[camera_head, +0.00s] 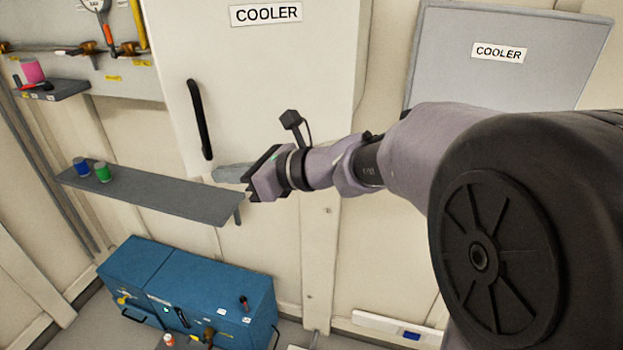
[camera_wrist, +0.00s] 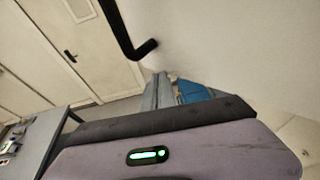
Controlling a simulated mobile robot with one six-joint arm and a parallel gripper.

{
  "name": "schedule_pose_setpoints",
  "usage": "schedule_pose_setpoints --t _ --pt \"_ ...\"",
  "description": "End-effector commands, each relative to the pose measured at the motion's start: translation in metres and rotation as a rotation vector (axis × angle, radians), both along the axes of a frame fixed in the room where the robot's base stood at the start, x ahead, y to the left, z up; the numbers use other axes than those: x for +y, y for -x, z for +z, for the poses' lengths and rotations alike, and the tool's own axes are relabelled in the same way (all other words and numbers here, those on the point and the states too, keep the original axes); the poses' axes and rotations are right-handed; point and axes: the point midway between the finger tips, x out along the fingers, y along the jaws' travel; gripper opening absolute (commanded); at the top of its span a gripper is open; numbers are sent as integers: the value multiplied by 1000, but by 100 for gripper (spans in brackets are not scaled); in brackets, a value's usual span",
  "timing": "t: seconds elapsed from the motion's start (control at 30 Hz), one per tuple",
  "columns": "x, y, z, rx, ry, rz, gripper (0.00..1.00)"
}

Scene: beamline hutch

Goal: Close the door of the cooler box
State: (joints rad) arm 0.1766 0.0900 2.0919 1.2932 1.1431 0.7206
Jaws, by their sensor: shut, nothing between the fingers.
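A white cooler door (camera_head: 265,85) with a COOLER label fills the upper middle of the head view. Its black upright handle (camera_head: 200,120) is near the left edge. I cannot tell whether the door stands ajar. My gripper (camera_head: 250,188) is shut and empty, near the door's lower edge, below and right of the handle, apart from it. In the wrist view the handle (camera_wrist: 128,35) shows above my gripper, beside the pale door surface (camera_wrist: 230,45). My arm hides part of the area right of the door.
A grey panel (camera_head: 455,65) also labelled COOLER is at the right. A grey wall shelf (camera_head: 165,198) holding blue and green cans lies left of and below my gripper. A blue chest (camera_head: 205,285) with items on it stands on the floor below. A tool board is at upper left.

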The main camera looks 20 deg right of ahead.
Motion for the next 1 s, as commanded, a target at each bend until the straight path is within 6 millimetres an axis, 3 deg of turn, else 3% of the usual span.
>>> schedule_pose_setpoints --t 0.13,0.3,0.6,0.8,1.0 --pt "11 -40 -2 0 0 -8 0" --pt "16 -86 -3 0 0 -174 0" --pt "8 -160 -2 2 0 -433 0" --pt "-4 -196 0 2 0 -561 0" --pt "-14 -218 0 0 2 -557 0"
